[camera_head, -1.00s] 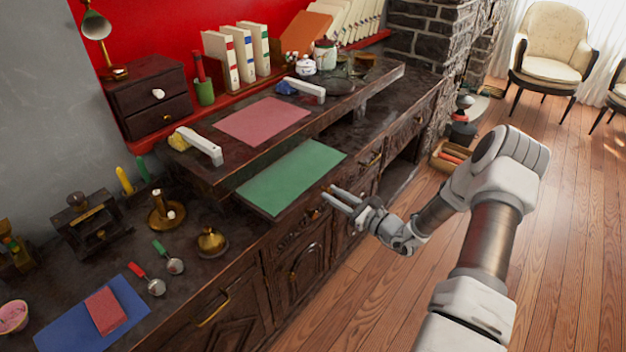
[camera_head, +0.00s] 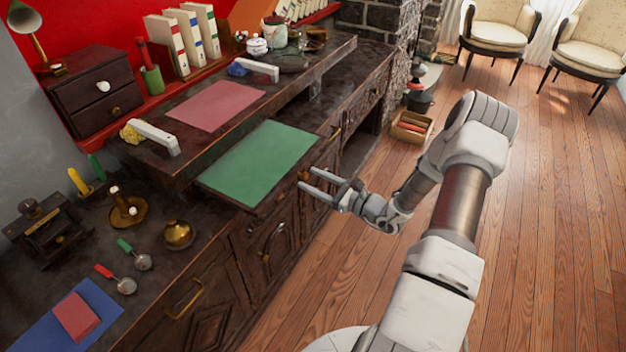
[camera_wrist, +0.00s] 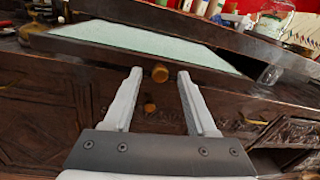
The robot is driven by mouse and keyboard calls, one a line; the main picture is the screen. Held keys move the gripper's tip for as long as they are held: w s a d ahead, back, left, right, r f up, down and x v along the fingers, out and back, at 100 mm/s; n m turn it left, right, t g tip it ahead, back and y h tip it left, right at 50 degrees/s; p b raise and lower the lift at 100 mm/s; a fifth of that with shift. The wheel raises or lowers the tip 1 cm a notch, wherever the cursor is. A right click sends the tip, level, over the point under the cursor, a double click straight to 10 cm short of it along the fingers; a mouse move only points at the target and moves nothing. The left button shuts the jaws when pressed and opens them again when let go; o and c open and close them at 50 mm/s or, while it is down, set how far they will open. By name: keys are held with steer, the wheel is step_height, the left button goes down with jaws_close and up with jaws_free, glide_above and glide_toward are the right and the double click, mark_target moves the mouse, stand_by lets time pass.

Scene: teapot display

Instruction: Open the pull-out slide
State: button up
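The pull-out slide (camera_head: 200,182) is a dark wooden board topped with a green mat (camera_head: 262,160), below the raised shelf. It also shows in the wrist view, with its dark front edge (camera_wrist: 100,50) facing me. A small round brass knob (camera_wrist: 160,73) is at its front. Nothing appears held.
A second brass knob (camera_wrist: 150,107) is lower on the carved cabinet front. The raised shelf (camera_head: 330,55) overhangs behind the slide. A box (camera_head: 411,127) stands on the floor near the brick wall. The wooden floor (camera_head: 530,220) to the right is clear.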

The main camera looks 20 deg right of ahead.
steer(key=p+v, duration=0.1)
steer(key=v, duration=1.6)
steer(key=shift+s, duration=0.2)
